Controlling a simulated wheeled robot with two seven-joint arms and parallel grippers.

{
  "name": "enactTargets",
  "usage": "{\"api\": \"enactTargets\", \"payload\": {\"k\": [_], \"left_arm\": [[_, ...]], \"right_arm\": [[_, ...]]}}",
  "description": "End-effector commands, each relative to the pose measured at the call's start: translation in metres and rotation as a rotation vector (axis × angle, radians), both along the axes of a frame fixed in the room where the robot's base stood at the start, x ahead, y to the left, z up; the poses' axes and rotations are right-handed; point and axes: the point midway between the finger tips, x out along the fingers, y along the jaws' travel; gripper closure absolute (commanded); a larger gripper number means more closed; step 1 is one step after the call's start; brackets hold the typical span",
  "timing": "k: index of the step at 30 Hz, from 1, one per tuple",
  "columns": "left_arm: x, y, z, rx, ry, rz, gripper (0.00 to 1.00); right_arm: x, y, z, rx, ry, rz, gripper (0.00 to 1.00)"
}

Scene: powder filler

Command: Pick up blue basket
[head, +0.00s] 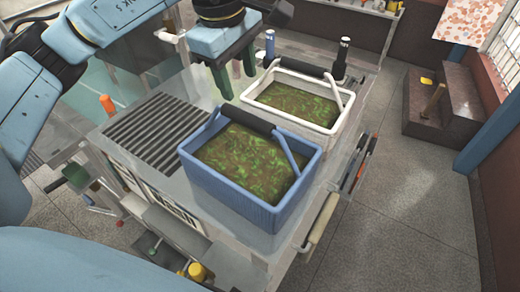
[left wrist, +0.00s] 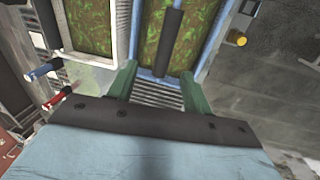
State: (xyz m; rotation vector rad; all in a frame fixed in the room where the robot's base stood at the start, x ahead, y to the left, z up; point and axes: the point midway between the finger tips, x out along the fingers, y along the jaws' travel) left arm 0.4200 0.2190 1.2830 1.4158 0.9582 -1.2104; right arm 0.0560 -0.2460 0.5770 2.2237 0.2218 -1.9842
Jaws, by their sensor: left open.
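The blue basket (head: 240,190) stands on the metal cart top, filled with a green and brown mix. Its dark handle bar (head: 247,120) lies toward the far rim. My left gripper (head: 232,75) is open above the cart, behind the blue basket and left of a white basket (head: 325,120). In the left wrist view my two green fingers (left wrist: 160,90) are apart. The blue basket (left wrist: 155,75) is beyond them, its dark handle (left wrist: 168,42) lying between the finger directions. Nothing is between the fingers. My right gripper is not in view.
The white basket with a similar mix and dark handle stands close behind the blue one. A ribbed grille (head: 158,132) lies left of the blue basket. Open floor is at the right.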

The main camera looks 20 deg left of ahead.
Motion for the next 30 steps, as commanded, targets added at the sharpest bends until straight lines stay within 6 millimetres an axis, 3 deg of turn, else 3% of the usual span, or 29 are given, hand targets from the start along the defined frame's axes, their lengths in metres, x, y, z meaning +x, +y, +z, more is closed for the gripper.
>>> {"api": "enactTargets", "payload": {"k": [2,4,9,13,17,24,30], "left_arm": [[0.001,0.001,-0.006,0.004,0.003,0.001,0.5],[0.002,0.0,-0.017,0.003,0.006,0.001,0.5],[0.008,-0.002,-0.05,0.001,0.007,0.001,0.5],[0.012,-0.003,-0.069,0.001,0.004,0.0,0.5],[0.014,-0.003,-0.079,0.0,0.002,0.0,0.5],[0.015,-0.008,-0.105,0.0,0.007,0.0,0.5],[0.02,-0.009,-0.128,0.0,0.003,0.0,0.5]], "right_arm": [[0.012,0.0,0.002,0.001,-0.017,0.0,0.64],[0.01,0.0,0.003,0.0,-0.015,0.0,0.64],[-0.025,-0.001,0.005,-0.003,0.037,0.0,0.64],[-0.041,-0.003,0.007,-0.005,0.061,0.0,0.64],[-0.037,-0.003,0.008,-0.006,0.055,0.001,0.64],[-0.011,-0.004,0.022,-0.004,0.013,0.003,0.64],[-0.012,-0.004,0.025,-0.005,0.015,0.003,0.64]]}}
